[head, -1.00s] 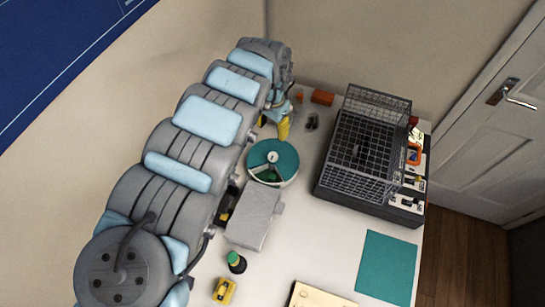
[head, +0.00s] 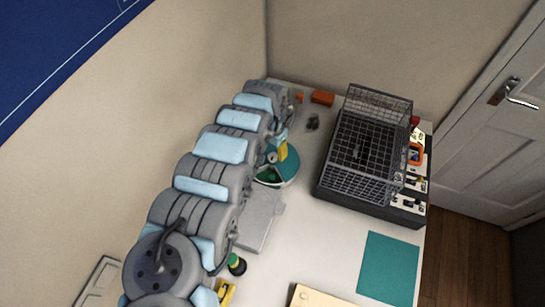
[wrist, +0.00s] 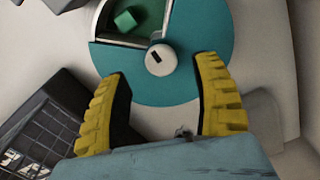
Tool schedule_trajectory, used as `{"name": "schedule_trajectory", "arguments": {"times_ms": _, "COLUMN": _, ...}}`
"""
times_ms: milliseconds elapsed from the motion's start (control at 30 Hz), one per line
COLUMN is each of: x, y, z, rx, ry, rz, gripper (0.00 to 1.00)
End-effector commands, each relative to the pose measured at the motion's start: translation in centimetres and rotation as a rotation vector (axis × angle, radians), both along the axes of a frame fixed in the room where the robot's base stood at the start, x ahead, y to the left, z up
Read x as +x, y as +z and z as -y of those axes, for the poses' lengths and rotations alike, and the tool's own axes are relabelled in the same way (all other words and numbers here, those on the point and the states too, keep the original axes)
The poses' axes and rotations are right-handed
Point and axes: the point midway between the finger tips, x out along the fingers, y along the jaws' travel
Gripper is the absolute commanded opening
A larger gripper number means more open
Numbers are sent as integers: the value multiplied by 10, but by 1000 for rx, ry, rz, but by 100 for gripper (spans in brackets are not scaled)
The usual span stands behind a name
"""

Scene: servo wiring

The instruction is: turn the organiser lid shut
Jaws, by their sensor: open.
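The round organiser has a teal lid (head: 288,167) with a white central knob (wrist: 160,58). A wedge opening in the lid shows a green block (wrist: 126,20) inside a compartment. In the head view my arm hides part of the organiser. My gripper (wrist: 163,95) is open and empty, its yellow ribbed fingers over the lid on either side of the knob's near side. I cannot tell whether the fingers touch the lid.
A black wire cage unit (head: 360,155) stands to the right of the organiser. A grey box (head: 262,222) sits close in front of it.

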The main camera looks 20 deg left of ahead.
Motion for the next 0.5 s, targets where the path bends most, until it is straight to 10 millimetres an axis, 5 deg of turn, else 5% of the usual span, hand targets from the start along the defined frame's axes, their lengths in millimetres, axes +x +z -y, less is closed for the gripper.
{"name": "schedule_trajectory", "arguments": {"times_ms": 500, "x": 0, "y": -46, "z": 0, "rx": 1, "ry": 1, "rz": 0, "gripper": 65}}
